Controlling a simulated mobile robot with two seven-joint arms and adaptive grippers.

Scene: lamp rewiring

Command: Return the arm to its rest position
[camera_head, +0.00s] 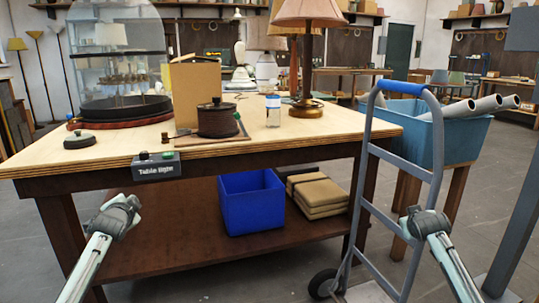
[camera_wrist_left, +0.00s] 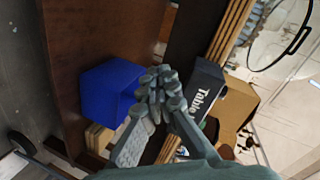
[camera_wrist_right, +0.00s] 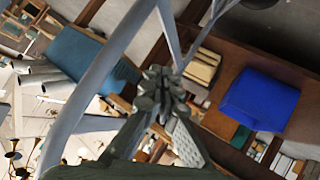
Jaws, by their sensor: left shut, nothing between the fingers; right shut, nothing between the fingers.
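My left gripper (camera_head: 124,205) is in front of the workbench at the left, below the tabletop edge. It also shows in the left wrist view (camera_wrist_left: 160,78), shut and empty. My right gripper (camera_head: 415,212) is in front of the hand truck (camera_head: 436,140) at the right. It also shows in the right wrist view (camera_wrist_right: 163,75), shut and empty. Neither gripper appears to touch anything. The workbench (camera_head: 130,152) has a light wooden top and a dark lower shelf.
A grey control box (camera_head: 156,167) sits on the bench's front edge. A glass dome (camera_head: 115,60), a dark round pot (camera_head: 217,121) and a lamp (camera_head: 308,60) stand on top. A blue bin (camera_head: 251,203) is on the lower shelf. A blue tub (camera_head: 455,136) with pipes stands behind the hand truck.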

